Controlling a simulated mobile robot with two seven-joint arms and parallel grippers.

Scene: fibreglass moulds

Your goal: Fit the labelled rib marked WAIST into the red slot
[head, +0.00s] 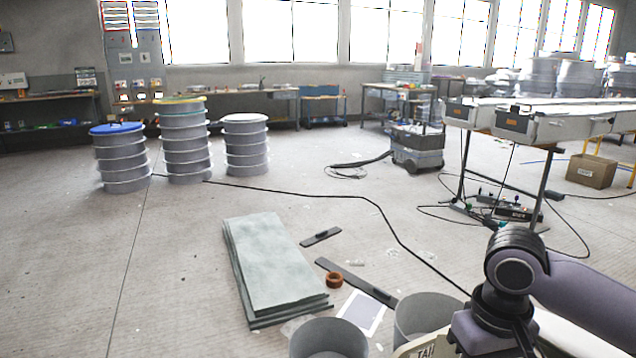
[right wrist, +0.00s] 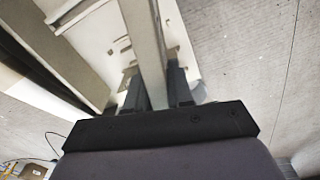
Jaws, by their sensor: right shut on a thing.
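In the right wrist view my right gripper (right wrist: 157,88) is shut on a long, flat, pale grey piece (right wrist: 147,42) that runs up out of the picture between its two dark fingers. No label can be read on this piece, so I cannot tell whether it is the WAIST rib. Behind it lies a cream surface (right wrist: 92,42) with several slot-like openings. No red slot shows in either view. In the head view my right arm covers the lower right, and its gripper is out of sight. A pale edge there carries lettering (head: 426,351) starting "TAI". My left gripper is not in view.
A stack of pale sheets (head: 268,262) lies on the floor, with two grey bins (head: 328,340) (head: 424,312), a brown tape roll (head: 334,280) and dark strips nearby. A black cable (head: 370,206) crosses the floor. A long table (head: 560,122) stands at right.

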